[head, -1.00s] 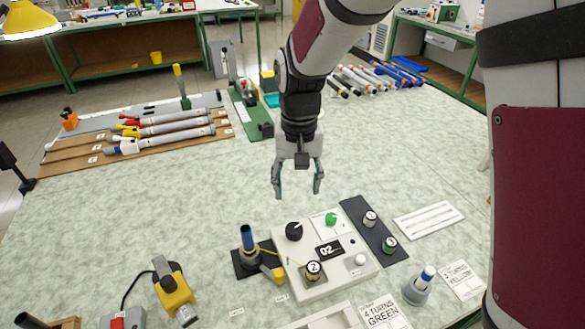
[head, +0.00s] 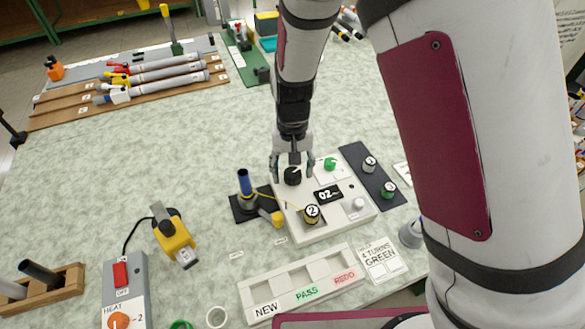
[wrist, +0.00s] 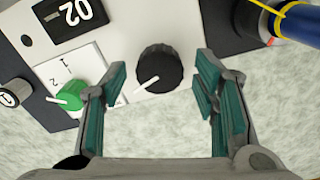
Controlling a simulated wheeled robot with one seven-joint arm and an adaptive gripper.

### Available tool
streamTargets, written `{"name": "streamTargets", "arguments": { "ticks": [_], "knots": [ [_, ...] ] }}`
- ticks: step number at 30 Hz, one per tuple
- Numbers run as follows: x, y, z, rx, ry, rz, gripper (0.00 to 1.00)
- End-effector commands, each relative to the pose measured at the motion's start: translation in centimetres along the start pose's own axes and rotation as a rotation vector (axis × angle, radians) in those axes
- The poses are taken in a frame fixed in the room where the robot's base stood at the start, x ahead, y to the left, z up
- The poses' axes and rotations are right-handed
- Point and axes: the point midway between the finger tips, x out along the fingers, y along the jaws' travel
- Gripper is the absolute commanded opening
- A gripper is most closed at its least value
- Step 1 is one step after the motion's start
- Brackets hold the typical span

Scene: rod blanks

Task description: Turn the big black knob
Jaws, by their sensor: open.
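The big black knob (head: 292,176) sits on the upper left corner of a white control box (head: 296,222). In the wrist view the knob (wrist: 159,70) is round and ribbed, with a white pointer line toward the lower left. My gripper (head: 292,172) is open, pointing down at the knob. In the wrist view its teal-padded fingers (wrist: 160,95) stand on either side of the knob, with a gap visible at the right; I cannot tell whether the left finger touches.
A green knob (wrist: 84,94) is close to the left finger. A blue rod in a holder (head: 245,184) stands left of the box. Open table lies behind it.

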Motion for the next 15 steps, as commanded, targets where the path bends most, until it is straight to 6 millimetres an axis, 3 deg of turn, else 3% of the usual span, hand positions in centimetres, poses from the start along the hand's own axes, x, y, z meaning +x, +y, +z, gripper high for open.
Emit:
{"name": "streamTargets", "arguments": {
  "ticks": [11, 15],
  "knots": [
    [0.62, 0.03, 0.0, 0.001, 0.0, 0.0, 0.55],
    [0.61, 0.03, -0.01, 0.001, 0.0, 0.0, 0.28]
  ]
}}
